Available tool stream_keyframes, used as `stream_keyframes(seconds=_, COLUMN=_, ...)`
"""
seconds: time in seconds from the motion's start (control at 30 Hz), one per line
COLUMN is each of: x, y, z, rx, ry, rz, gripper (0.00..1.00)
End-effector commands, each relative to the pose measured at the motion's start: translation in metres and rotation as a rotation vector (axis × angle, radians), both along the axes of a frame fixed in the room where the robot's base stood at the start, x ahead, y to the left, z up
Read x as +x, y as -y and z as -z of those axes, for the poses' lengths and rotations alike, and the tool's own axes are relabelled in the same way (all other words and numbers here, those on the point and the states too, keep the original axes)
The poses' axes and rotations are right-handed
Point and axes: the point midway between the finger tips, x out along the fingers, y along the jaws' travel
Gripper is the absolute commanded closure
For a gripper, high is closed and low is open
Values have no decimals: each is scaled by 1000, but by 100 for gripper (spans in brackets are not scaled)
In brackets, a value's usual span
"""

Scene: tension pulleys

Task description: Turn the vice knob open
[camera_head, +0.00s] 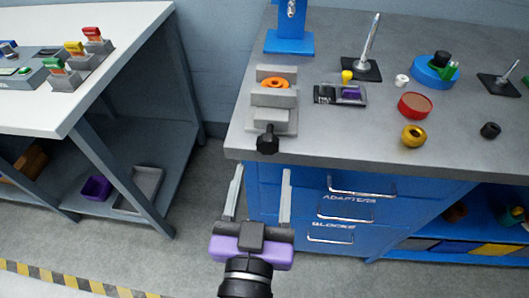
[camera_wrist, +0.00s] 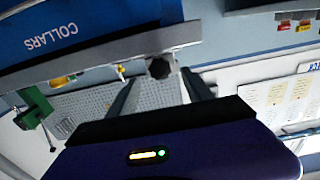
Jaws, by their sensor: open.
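The vice (camera_head: 283,121) is a light grey block with two jaws on the left front of the workbench, with an orange ring (camera_head: 274,84) between the jaws. In the wrist view the knob (camera_wrist: 160,68) shows beyond the fingers, near the bench edge. My gripper (camera_head: 259,180) is open and empty, with two long grey fingers and a purple body. In the head view it is below and in front of the knob, apart from it. It also shows in the wrist view (camera_wrist: 160,90).
The grey benchtop (camera_head: 340,140) holds a blue stand (camera_head: 289,42), a small dark tray (camera_head: 340,95), a red disc (camera_head: 415,105) and a yellow ring (camera_head: 413,135). Blue drawers (camera_head: 290,215) with handles lie below. A white table (camera_head: 100,50) stands left, with floor between.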

Motion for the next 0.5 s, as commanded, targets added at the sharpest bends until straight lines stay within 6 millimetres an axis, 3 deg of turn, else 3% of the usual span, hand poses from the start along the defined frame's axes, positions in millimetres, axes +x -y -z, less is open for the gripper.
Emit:
stream_keyframes(seconds=0.3, x=46, y=2, z=-1, rx=-2, ry=1, rz=0, gripper=41)
stream_keyframes(seconds=0.5, x=56, y=2, z=0, rx=-2, ry=1, rz=0, gripper=41)
